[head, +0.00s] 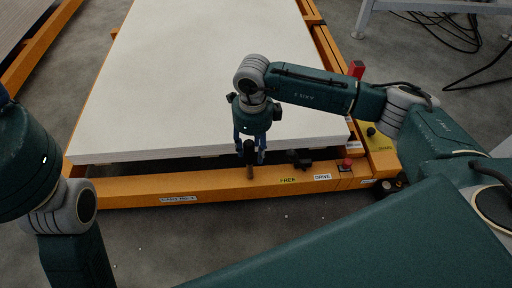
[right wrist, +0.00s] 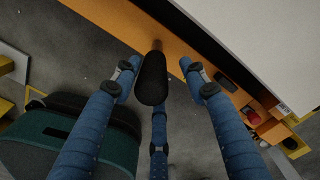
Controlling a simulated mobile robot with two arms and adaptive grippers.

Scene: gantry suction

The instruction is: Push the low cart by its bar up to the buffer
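The low cart (head: 215,183) has an orange frame and carries a large white slab (head: 205,80). A dark upright handle (head: 249,172) stands at its front beam. In the right wrist view the handle (right wrist: 152,78) is a black rounded grip on a thin stem. My right gripper (head: 249,156) is over the handle, pointing down. Its blue fingers (right wrist: 157,82) are spread around the grip, with gaps visible on both sides. My left arm shows at the left edge, but its gripper is out of view. I cannot make out the buffer.
Labels reading FREE (head: 288,181) and DRIVE (head: 322,177) sit on the front beam, near a black lever (head: 299,158) and a red button (head: 347,163). Grey metal legs (head: 362,18) and loose cables (head: 465,35) lie at the upper right. The floor before the cart is bare.

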